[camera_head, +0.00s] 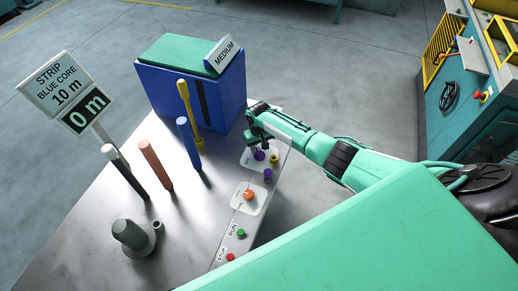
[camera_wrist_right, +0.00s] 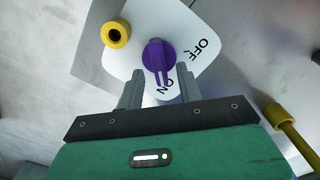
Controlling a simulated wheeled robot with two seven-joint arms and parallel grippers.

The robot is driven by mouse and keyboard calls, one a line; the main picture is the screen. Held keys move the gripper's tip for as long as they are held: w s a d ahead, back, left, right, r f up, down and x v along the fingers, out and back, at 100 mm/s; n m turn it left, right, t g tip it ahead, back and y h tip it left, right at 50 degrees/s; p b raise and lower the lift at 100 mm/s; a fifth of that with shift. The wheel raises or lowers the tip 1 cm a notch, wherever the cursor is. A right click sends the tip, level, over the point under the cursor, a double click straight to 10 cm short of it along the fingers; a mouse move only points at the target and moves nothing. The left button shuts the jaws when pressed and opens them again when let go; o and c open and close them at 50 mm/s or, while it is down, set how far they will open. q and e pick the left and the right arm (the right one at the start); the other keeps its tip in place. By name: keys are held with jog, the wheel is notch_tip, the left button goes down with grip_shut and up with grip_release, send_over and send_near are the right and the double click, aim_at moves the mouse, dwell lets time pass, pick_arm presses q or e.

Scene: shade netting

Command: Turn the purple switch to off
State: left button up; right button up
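The purple switch (camera_wrist_right: 158,55) is a round knob with a raised bar handle on a white plate (camera_wrist_right: 200,20). In the wrist view the bar points down toward the ON label; the OFF label is to its right. In the head view the purple switch (camera_head: 259,155) is on the near-right console strip, just below my right gripper. My right gripper (camera_wrist_right: 158,69) is open, with one finger on each side of the knob's bar in the picture. I cannot tell whether the fingers touch it. My left gripper is not in view.
A yellow ring-shaped part (camera_wrist_right: 116,33) is beside the knob. The console also has an orange button (camera_head: 249,195), a green button (camera_head: 241,233) and a red button (camera_head: 230,257). A blue box (camera_head: 220,95) and upright posts stand on the metal table (camera_head: 85,235).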

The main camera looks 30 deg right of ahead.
jog(key=shift+f, duration=0.8)
grip_shut()
